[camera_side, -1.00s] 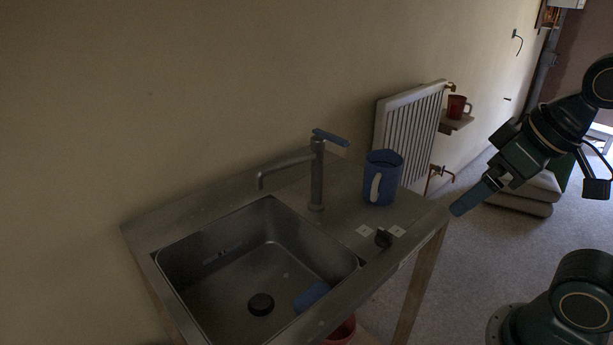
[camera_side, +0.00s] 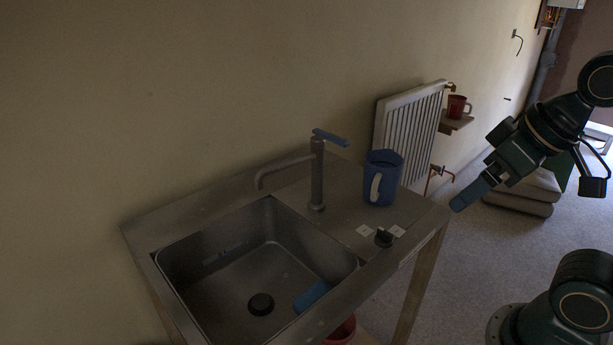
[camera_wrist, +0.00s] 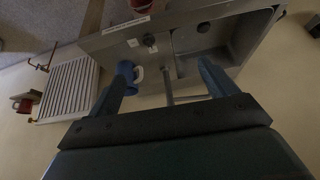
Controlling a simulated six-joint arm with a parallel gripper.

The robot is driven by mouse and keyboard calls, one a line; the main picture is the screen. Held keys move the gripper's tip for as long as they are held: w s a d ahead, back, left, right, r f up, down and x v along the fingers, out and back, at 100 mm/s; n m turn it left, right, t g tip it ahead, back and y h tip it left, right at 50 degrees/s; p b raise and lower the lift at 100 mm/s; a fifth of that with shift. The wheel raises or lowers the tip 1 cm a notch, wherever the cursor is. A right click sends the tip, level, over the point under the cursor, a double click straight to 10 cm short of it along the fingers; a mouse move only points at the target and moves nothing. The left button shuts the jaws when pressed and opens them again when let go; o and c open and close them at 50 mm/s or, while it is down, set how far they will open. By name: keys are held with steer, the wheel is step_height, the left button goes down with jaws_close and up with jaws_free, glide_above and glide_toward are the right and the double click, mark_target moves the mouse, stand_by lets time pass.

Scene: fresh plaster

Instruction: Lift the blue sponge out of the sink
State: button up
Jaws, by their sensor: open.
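The blue sponge (camera_side: 311,296) lies on the floor of the metal sink (camera_side: 222,236), by its near right wall and right of the dark drain. My gripper (camera_side: 465,200) is in the air to the right of the sink counter, well apart from the sponge. In the wrist view my gripper (camera_wrist: 163,80) shows two blue fingers spread wide with nothing between them. The sink (camera_wrist: 222,38) lies at the upper right there, and I cannot make out the sponge in that view.
A blue mug (camera_side: 382,178) with a pale handle stands on the counter, right of the tap (camera_side: 317,175). A black knob (camera_side: 384,238) sits at the counter's front edge. A white radiator (camera_side: 408,132) and a red mug (camera_side: 457,106) on a small shelf are behind.

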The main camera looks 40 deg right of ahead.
steer(key=w+a+f+m+g, duration=0.2)
steer(key=w+m, duration=0.3)
steer(key=w, duration=0.3)
steer(key=m+g, duration=0.4)
steer(key=m, duration=0.8)
glide_above(316, 295)
step_height(316, 295, down, 24)
steer(key=shift+f, duration=4.2)
steer(key=shift+f, duration=2.6)
